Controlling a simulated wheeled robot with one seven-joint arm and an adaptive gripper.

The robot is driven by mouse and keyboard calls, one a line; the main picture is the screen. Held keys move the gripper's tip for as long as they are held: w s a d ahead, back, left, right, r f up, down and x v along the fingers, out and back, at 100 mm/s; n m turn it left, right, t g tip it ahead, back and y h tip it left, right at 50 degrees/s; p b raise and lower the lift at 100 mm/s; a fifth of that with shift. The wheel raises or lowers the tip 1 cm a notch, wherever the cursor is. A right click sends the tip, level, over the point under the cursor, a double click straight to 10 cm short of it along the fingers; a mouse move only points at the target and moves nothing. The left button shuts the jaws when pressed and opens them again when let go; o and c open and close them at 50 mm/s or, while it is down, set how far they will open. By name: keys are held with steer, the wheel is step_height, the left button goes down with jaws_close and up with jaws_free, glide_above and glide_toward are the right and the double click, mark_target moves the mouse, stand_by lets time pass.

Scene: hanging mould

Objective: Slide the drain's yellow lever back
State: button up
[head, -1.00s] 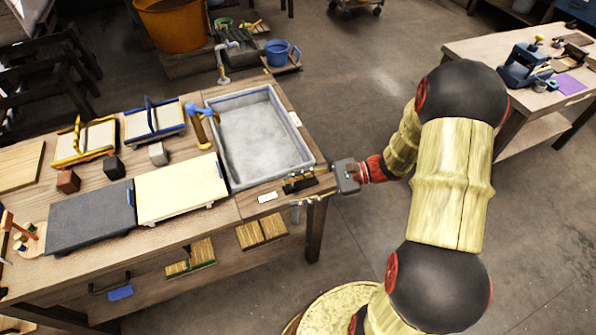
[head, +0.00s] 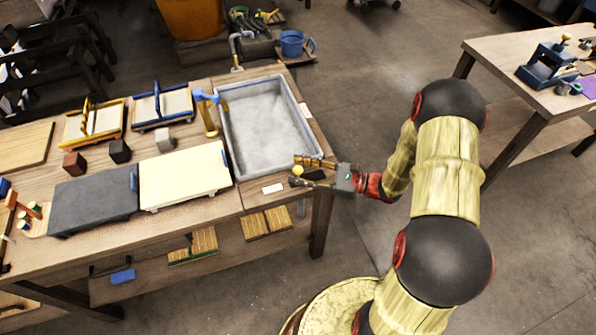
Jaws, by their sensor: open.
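The drain's lever shows as a small round yellow knob (head: 297,170) at the front right corner of the table, just in front of the basin (head: 233,165). My gripper (head: 302,171) is open, with one finger on the far side of the knob and one on the near side. The knob lies at the mouth between the fingertips. I cannot tell whether either finger touches it. The rest of the lever and the drain are hidden or too small to make out.
A blue-and-yellow tap (head: 208,112) stands at the basin's left edge. A small white label (head: 272,188) lies left of the knob. Cream (head: 185,176) and dark grey (head: 95,203) boards lie further left. Open floor is to the right of the table.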

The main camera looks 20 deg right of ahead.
steer(key=shift+w+a, duration=0.2)
steer(key=shift+a, duration=0.15)
steer(key=shift+c, duration=0.3)
jaws_close()
stand_by(0.5)
